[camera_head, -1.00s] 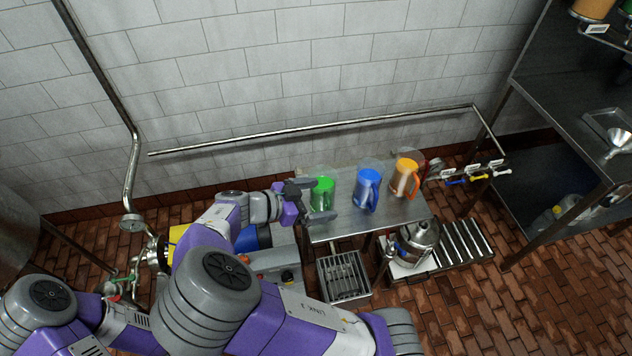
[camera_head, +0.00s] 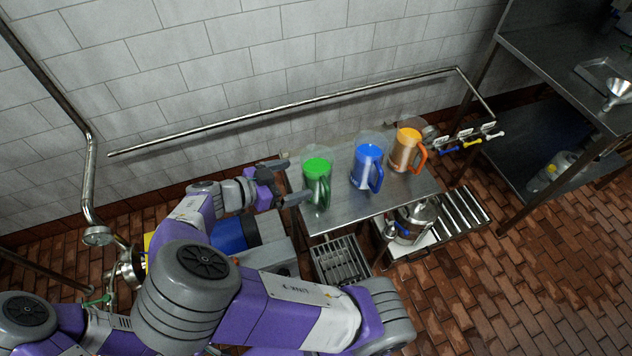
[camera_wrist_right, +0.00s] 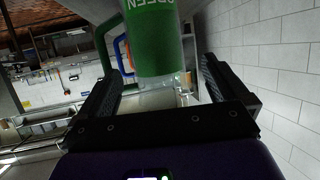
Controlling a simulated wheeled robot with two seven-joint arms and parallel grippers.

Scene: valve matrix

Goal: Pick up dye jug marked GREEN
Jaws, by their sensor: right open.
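The green dye jug (camera_head: 317,172) stands upright at the left end of the metal table, its handle toward the front. My right gripper (camera_head: 299,179) is open just left of the jug. In the wrist view its two fingers (camera_wrist_right: 161,68) show on either side of the jug, with gaps; I cannot tell how far the jug reaches between them. My left gripper is not in view.
A blue jug (camera_head: 368,165) and an orange jug (camera_head: 406,150) stand to the right on the same metal table (camera_head: 340,213). A pipe rail (camera_head: 290,107) runs along the tiled wall behind. A steel pot (camera_head: 414,220) sits lower in front. A dark shelf (camera_head: 560,75) is at right.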

